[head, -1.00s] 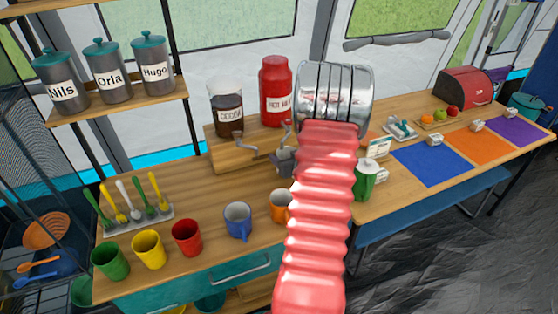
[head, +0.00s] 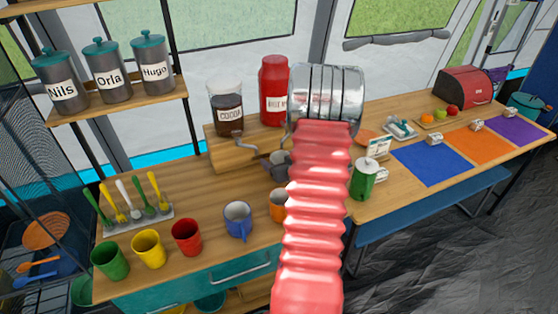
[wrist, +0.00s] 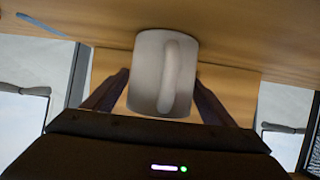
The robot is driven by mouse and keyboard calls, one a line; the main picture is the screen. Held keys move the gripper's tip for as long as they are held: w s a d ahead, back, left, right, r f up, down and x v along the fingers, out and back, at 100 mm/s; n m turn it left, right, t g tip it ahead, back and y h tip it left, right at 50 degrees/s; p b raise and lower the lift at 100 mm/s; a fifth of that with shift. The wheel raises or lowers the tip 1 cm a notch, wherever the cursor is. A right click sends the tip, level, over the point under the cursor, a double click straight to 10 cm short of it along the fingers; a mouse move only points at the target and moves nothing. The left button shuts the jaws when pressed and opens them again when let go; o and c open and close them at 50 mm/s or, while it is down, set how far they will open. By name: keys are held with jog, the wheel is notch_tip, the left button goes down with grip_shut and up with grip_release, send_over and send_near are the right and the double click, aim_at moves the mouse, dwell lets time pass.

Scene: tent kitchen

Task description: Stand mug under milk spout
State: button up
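The red hot milk dispenser (head: 271,92) stands on a raised wooden stand at the back of the counter, partly hidden by my arm. Its spout cannot be made out clearly. A pale grey-white mug (wrist: 158,75) is between the two fingers of my gripper (wrist: 160,98), its handle towards the wrist camera. The fingers press against its sides. In the head view, the mug (head: 279,157) and my gripper (head: 277,168) are just in front of the stand, below the milk dispenser. I cannot tell whether the mug's base touches anything.
The cocoa dispenser (head: 226,110) with its lever (head: 240,145) is left of the milk. Blue (head: 238,220) and orange (head: 277,205) mugs stand in front, with red, yellow and green cups leftward.

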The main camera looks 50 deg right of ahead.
jog(key=shift+r, duration=0.1)
jog(key=v, duration=1.2)
dwell(0.9)
jog(key=w+a+r+n+g+y, duration=0.15)
jog(key=w+a+r, duration=0.35)
jog(key=a, duration=0.5)
jog(key=w+a+r+n+g, duration=0.1)
jog(key=w+a+r+g, duration=0.15)
jog(key=a+r, duration=0.6)
jog(key=s+a+r+n+y, duration=0.1)
jog(key=s+a, duration=0.3)
jog(key=a, duration=0.5)
jog(key=s+a+r+n+g+y, duration=0.1)
jog(key=s+a, duration=0.3)
jog(key=a, duration=0.5)
jog(key=s+a+r+n+y, duration=0.1)
jog(key=s+a+r+y, duration=0.1)
jog(key=a, duration=0.7)
jog(key=shift+s+n+g+y, duration=0.4)
jog(key=shift+s+y, duration=0.35)
jog(key=shift+s, duration=0.25)
